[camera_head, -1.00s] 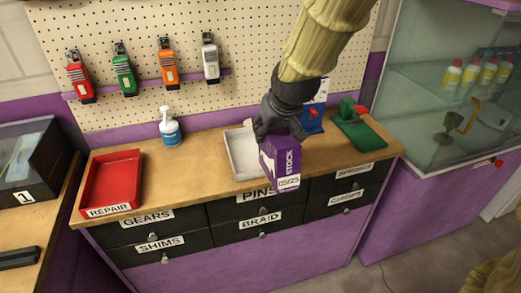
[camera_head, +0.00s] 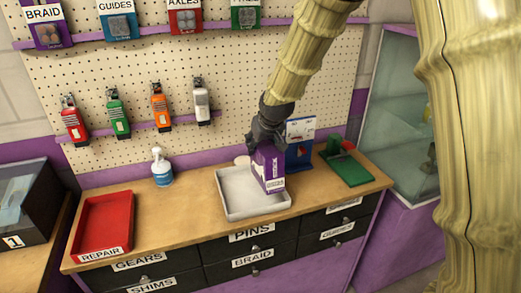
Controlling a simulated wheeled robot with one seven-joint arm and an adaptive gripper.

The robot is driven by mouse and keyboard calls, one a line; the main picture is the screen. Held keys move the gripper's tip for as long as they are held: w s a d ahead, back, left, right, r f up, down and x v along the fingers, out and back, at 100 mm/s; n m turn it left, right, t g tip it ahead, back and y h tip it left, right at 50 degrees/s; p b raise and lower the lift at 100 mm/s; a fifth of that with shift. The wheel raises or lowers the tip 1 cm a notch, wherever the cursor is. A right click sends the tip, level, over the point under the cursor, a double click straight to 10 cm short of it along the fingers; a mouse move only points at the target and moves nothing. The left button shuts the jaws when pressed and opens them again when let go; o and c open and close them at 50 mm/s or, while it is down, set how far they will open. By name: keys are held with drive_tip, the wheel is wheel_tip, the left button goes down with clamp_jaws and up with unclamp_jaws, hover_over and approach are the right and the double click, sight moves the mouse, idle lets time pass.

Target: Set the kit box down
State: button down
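The purple kit box (camera_head: 269,169), with a white label low on its front, is upright at the right part of the white tray (camera_head: 233,206) on the wooden counter. My gripper (camera_head: 266,138) comes down from above and is at the top of the box, its fingers closed around the upper edge. The box's lower edge appears at or just over the tray floor; I cannot tell whether it touches. The fingertips are partly hidden by the box.
A red REPAIR tray (camera_head: 104,222) is at the left of the counter (camera_head: 180,215), with a pump bottle (camera_head: 162,168) behind. A blue stand (camera_head: 300,143) and a green device (camera_head: 345,165) are close on the right. A pegboard (camera_head: 225,75) stands behind.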

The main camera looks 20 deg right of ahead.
sight(268, 148)
drive_tip(key=shift+w, duration=0.15)
drive_tip(key=shift+f+p, duration=0.6)
drive_tip(key=shift+f, duration=1.15)
drive_tip(key=c, duration=0.6)
unclamp_jaws()
drive_tip(key=shift+r, duration=0.1)
drive_tip(key=shift+b+v, duration=1.05)
drive_tip(key=shift+v, duration=4.95)
